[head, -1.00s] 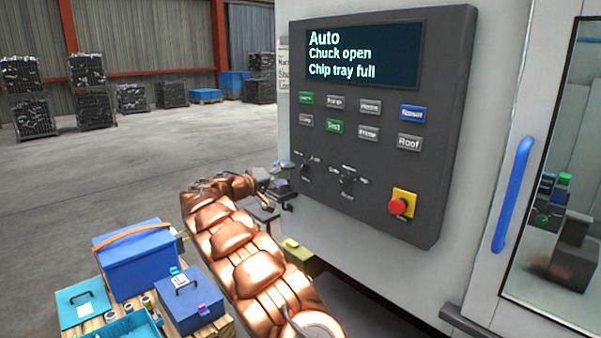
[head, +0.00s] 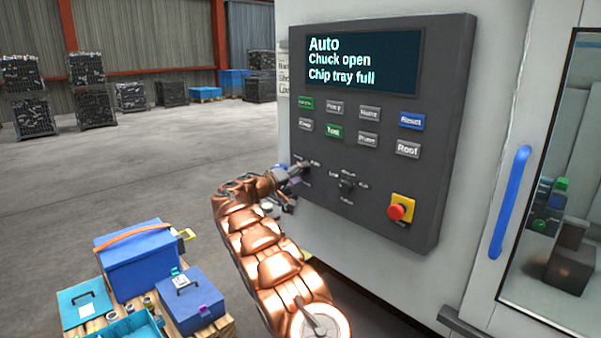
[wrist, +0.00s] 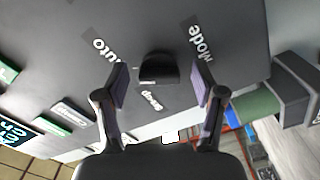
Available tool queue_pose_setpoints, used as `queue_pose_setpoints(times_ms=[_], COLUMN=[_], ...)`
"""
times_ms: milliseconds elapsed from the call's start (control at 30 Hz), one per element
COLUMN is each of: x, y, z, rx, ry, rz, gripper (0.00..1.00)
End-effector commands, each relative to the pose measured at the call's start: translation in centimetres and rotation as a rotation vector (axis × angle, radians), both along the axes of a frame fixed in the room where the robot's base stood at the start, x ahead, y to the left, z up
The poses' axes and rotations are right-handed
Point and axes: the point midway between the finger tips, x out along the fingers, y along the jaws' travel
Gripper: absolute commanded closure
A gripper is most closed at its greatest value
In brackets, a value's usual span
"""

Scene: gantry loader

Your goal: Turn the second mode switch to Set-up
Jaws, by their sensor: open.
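Two dark rotary switches sit low on the grey control panel in the head view: a left switch (head: 304,169) and a right switch (head: 347,187). My gripper (head: 296,178) is at the left switch and partly covers it. In the wrist view a black knob (wrist: 158,70) shows with the labels "Auto", "Set-up" and "Mode" around it. My gripper (wrist: 166,72) is open there, with one finger on each side of the knob in the picture and a gap on both sides. I cannot tell how deep the fingers reach or where the knob points.
The panel screen (head: 362,60) reads "Auto, Chuck open, Chip tray full". Push buttons (head: 334,132) lie above the switches. A red emergency stop (head: 396,212) is at lower right, and a blue door handle (head: 511,202) beyond. Blue boxes (head: 137,262) stand on a pallet at lower left.

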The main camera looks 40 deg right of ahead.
Motion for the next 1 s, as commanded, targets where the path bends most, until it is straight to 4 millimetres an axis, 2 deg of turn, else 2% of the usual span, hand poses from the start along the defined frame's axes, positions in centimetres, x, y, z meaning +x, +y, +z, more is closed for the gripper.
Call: queue_pose_setpoints(times_ms=[267, 833, 1000], x=[-0.01, 0.0, 0.01], y=[-0.07, -0.04, -0.03], z=[0.02, -0.01, -0.03], rx=[-0.001, 0.0, 0.0], ry=[0.0, 0.0, 0.008], rz=[0.0, 0.0, 0.0], gripper=[0.32, 0.91, 0.91])
